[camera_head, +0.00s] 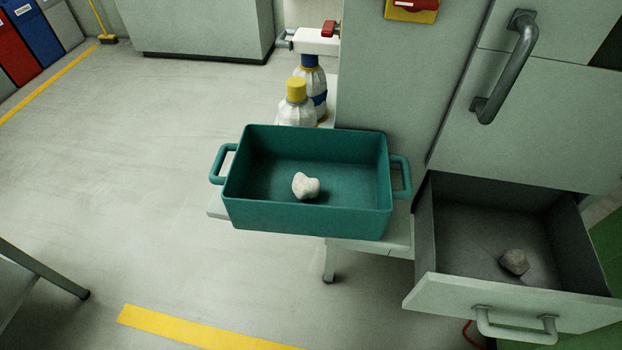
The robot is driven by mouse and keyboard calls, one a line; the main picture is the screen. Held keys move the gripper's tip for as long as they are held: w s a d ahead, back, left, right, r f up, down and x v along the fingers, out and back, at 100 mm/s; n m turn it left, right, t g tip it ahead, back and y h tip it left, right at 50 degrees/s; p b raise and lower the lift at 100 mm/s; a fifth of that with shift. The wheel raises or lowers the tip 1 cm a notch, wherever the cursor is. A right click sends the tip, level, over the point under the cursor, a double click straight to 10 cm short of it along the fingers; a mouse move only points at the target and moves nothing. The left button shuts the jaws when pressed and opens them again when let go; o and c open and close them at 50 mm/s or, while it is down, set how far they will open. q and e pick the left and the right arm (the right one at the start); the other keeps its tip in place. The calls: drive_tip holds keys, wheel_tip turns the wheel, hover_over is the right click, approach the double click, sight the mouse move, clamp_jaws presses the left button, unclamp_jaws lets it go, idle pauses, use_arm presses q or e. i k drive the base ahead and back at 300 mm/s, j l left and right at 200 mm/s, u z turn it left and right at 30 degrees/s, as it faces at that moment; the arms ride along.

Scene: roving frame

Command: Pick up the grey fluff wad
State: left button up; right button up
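A small grey lump (514,262), which looks like the grey fluff wad, lies on the floor of an open drawer (508,295) at the lower right. A paler, off-white lump (305,186) lies inside a teal bin (308,217) in the middle of the view. Neither of my grippers shows in the head view, so their state and their distance from the lumps are hidden.
The teal bin stands on a pale low surface (217,206), with white bottles (296,104) behind it. A grey cabinet with a handle (507,70) rises above the open drawer. A table leg (45,271) is at lower left. The left floor is mostly clear.

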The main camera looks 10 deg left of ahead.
sight(514, 260)
drive_tip(key=z, duration=1.5)
drive_tip(key=i+l+u, duration=0.1)
drive_tip(key=i+u, duration=0.2)
drive_tip(key=u, duration=0.15)
drive_tip(key=i+l+u, duration=0.2)
drive_tip(key=u, duration=0.2)
drive_tip(key=i+l+u, duration=0.25)
drive_tip(key=u, duration=0.2)
drive_tip(key=k+j+z, duration=0.15)
drive_tip(key=k, duration=0.25)
drive_tip(key=k+j+z, duration=0.15)
drive_tip(key=k, duration=0.3)
drive_tip(key=k+j, duration=0.2)
drive_tip(key=i+l+u, duration=0.1)
drive_tip(key=i+u, duration=0.15)
drive_tip(key=i+l+u, duration=0.2)
drive_tip(key=i, duration=0.15)
drive_tip(key=i+l+z, duration=0.1)
drive_tip(key=i+l, duration=0.3)
